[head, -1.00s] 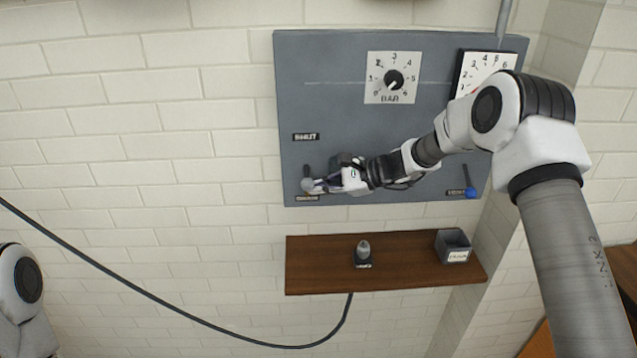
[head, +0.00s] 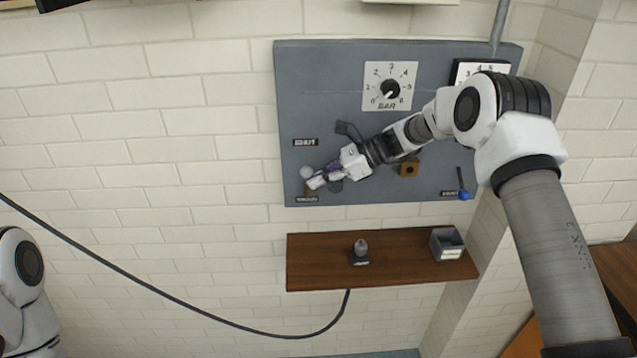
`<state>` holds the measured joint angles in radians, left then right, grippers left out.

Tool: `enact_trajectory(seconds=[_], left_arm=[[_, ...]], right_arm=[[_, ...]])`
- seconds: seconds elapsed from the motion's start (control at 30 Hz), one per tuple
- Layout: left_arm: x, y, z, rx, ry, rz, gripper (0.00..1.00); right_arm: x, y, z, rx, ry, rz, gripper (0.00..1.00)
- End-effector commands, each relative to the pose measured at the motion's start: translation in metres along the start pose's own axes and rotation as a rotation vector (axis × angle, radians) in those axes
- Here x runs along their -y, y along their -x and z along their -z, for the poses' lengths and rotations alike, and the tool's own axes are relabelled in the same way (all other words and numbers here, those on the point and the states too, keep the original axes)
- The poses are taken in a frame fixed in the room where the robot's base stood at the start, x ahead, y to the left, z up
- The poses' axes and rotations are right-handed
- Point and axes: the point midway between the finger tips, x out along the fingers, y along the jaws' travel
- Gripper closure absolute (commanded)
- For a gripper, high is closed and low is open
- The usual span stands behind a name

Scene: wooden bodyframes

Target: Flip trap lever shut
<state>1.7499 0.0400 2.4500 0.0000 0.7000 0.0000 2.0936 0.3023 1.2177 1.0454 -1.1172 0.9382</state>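The trap lever, which I take to be the one with a pale grey ball knob (head: 306,172), is at the lower left of the grey panel (head: 420,120). It stands between an upper label reading SHUT (head: 305,142) and a lower label (head: 307,199) too small to read surely. A brown part shows just below the knob. My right gripper (head: 316,183) reaches in from the right, its fingertips just below and right of the knob. Contact and finger gap cannot be made out. My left arm shows at the lower left edge; its gripper is out of view.
A BAR dial (head: 389,88) and a partly hidden gauge (head: 470,72) sit higher on the panel. A blue-tipped lever (head: 462,192) is at lower right, a brown block (head: 409,169) mid-panel. Below, a wooden shelf (head: 320,270) holds a small knobbed device (head: 361,252) and a grey bin (head: 446,243).

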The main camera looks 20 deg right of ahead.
Motion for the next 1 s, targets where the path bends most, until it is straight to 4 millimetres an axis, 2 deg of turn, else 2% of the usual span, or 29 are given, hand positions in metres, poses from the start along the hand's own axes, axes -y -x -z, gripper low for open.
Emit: enact_trajectory(seconds=[0.3, 0.9, 1.0], left_arm=[[0.000, -0.002, 0.000, 0.000, 0.000, 0.000, 0.60], [0.000, -0.002, 0.000, 0.000, 0.000, 0.000, 0.60], [0.000, -0.002, 0.000, 0.000, 0.000, 0.000, 0.60]], right_arm=[[0.002, 0.004, -0.007, 0.001, 0.002, 0.001, 1.00], [0.003, 0.005, -0.010, 0.003, 0.003, 0.003, 1.00], [0.004, 0.011, -0.010, 0.005, 0.003, 0.004, 1.00]])
